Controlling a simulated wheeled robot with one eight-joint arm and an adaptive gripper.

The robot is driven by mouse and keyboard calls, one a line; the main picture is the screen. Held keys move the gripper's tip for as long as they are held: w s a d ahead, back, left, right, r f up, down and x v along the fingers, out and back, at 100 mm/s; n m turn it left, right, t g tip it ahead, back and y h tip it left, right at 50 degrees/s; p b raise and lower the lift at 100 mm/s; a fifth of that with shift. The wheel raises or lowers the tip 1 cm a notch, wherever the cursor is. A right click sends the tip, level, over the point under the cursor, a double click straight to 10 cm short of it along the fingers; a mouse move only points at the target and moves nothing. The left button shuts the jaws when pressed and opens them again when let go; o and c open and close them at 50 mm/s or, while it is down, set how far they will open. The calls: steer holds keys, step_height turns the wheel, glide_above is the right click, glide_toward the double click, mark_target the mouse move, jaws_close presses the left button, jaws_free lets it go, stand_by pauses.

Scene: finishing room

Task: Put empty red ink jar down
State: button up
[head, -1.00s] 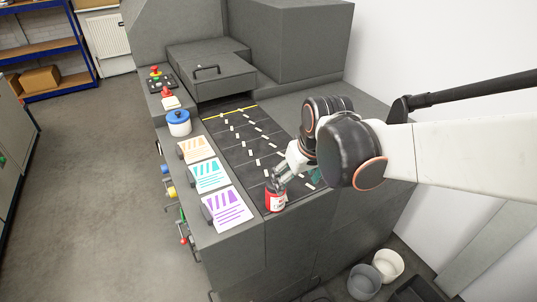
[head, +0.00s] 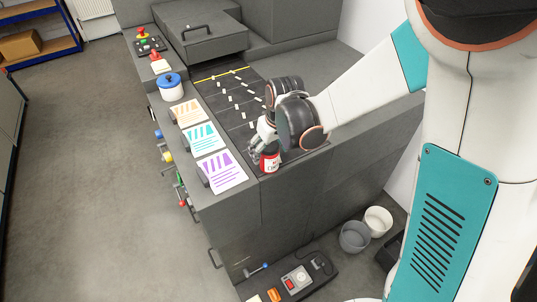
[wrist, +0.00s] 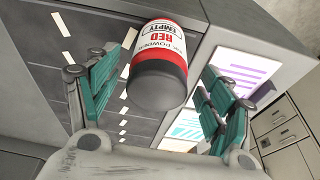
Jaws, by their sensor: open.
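The red ink jar (head: 270,161) stands upright on the near end of the dark surface with white dashes (head: 240,106), close to the machine's front edge. In the wrist view the jar (wrist: 158,62) shows a red and white label reading "RED" and "EMPTY" and a dark end. My gripper (wrist: 155,98) is open, with one teal-padded finger on each side of the jar and a visible gap to each. In the head view my gripper (head: 260,143) is right at the jar, and my wrist hides part of the surface behind it.
Orange, teal and purple printed cards (head: 222,170) lie left of the dashed surface. A white pot with a blue lid (head: 170,88) stands beyond them.

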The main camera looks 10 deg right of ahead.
steer(key=shift+b+x, duration=0.65)
steer(key=shift+x, duration=2.15)
steer(key=shift+d, duration=0.1)
steer(key=c, duration=1.3)
steer(key=shift+r, duration=0.15)
